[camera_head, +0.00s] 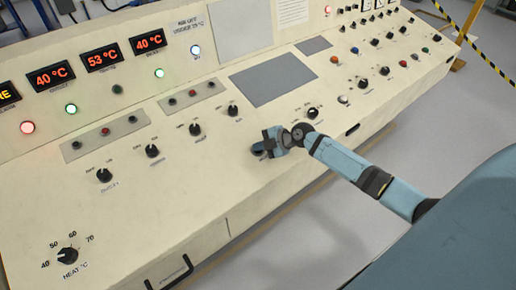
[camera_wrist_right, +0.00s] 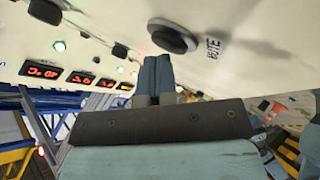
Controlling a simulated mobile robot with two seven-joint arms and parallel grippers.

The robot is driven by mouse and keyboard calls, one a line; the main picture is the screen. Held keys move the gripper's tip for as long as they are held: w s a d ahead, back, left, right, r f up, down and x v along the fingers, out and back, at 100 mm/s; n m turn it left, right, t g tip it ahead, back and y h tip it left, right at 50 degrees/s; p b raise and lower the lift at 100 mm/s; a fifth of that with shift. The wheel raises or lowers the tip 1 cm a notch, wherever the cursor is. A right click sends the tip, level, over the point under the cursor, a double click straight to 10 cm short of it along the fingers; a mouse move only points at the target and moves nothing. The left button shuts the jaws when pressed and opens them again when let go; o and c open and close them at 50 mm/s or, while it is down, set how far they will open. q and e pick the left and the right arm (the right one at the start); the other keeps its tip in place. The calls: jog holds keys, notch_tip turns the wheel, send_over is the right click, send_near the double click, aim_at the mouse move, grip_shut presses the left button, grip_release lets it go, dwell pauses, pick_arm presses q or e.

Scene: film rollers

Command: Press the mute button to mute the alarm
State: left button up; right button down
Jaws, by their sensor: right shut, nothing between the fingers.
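The mute button is a round black button (camera_wrist_right: 172,36) on the cream panel, with lettering ending in "UTE" beside it in the right wrist view. My right gripper (camera_wrist_right: 157,62) is shut and empty, its blue fingertips just short of the button in that picture. Whether they touch it I cannot tell. In the head view my right gripper (camera_head: 265,148) is over the panel's front middle and largely hides the button. My left gripper is not in view.
The sloped console (camera_head: 200,190) carries several black knobs, including a heat dial (camera_head: 67,256) at front left. Red temperature displays (camera_head: 101,59) and lit lamps are along the back. A grey plate (camera_head: 275,80) lies behind my right gripper. A drawer handle (camera_head: 168,272) is on the front face.

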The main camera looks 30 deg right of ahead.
jog(key=shift+s+r+p, duration=0.25)
jog(key=shift+r+p, duration=0.05)
jog(key=shift+r, duration=0.5)
jog(key=shift+r, duration=0.15)
jog(key=r+p, duration=0.1)
jog(key=r, duration=0.1)
jog(key=s+r+p, duration=0.1)
jog(key=r, duration=0.1)
jog(key=shift+r, duration=0.3)
dwell(0.5)
